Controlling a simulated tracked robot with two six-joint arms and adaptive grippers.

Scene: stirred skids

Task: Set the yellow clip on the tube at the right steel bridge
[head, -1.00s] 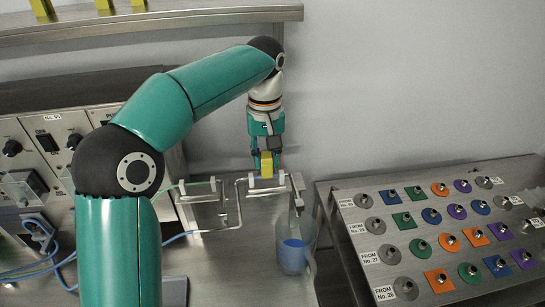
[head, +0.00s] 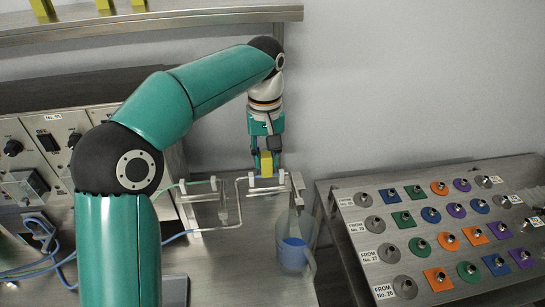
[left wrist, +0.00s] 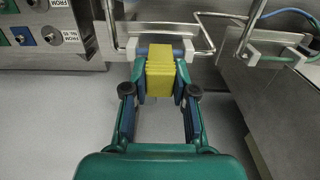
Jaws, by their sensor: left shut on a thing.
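The yellow clip (head: 267,164) is held between the fingers of my left gripper (head: 267,158), which is shut on it. They are at the right steel bridge (head: 242,195), between its two white holders. In the left wrist view the clip (left wrist: 160,75) sits between the fingertips of the left gripper (left wrist: 160,88). A short blue piece of tube (left wrist: 150,51) shows beside the clip, between the white holders. The clip overlaps the tube in this view; I cannot tell whether it is seated on it. My right gripper is not in view.
A sloped steel panel (head: 455,230) with coloured connectors fills the right. The left bridge carries a green tube (head: 197,183). Several yellow pieces stand on the shelf (head: 190,20) above.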

